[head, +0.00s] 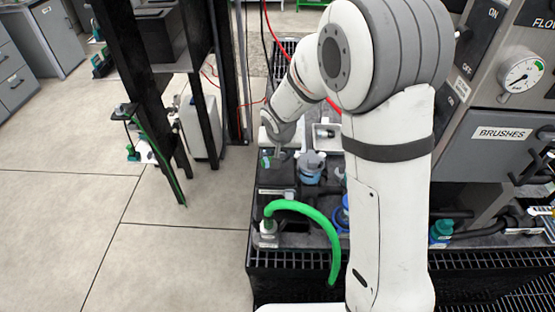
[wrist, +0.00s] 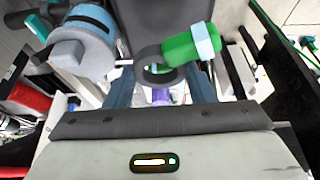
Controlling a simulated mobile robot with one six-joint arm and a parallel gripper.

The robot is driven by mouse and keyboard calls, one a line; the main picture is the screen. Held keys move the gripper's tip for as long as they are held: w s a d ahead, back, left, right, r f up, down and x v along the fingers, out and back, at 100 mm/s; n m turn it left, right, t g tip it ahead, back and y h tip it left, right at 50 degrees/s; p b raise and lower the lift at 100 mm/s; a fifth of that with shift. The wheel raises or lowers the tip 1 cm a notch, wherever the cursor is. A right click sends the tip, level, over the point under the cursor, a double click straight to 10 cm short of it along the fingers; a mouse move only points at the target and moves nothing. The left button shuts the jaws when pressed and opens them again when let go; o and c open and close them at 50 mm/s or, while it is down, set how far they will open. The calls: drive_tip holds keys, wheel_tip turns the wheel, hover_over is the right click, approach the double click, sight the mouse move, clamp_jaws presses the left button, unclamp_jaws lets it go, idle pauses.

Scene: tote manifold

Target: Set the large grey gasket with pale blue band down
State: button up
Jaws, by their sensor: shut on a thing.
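The large grey gasket (wrist: 142,67) is a dark grey ring in the wrist view. A green cylinder with a pale blue band (wrist: 203,42) joins its right side. My gripper (wrist: 160,88) is shut on the gasket; the exact contact is hard to see. In the head view my gripper (head: 277,150) is low over the back left of the dark bench, with the green part (head: 265,162) showing at its left. I cannot tell whether the gasket touches the surface below.
A grey fitting with a blue band (head: 311,168) stands close to the right; it also shows in the wrist view (wrist: 82,50). A green hose (head: 318,222) arches in front. A white tray (head: 326,135) lies behind. Open floor lies left of the bench.

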drive_tip(key=shift+s+f+b, duration=0.1)
drive_tip(key=shift+f+b, duration=0.25)
drive_tip(key=shift+f, duration=2)
drive_tip(key=shift+f, duration=0.15)
drive_tip(key=o, duration=0.7)
drive_tip(key=shift+r, duration=0.6)
drive_tip(key=v, duration=1.1)
drive_tip(key=shift+s+r, duration=0.1)
drive_tip(key=shift+s, duration=0.15)
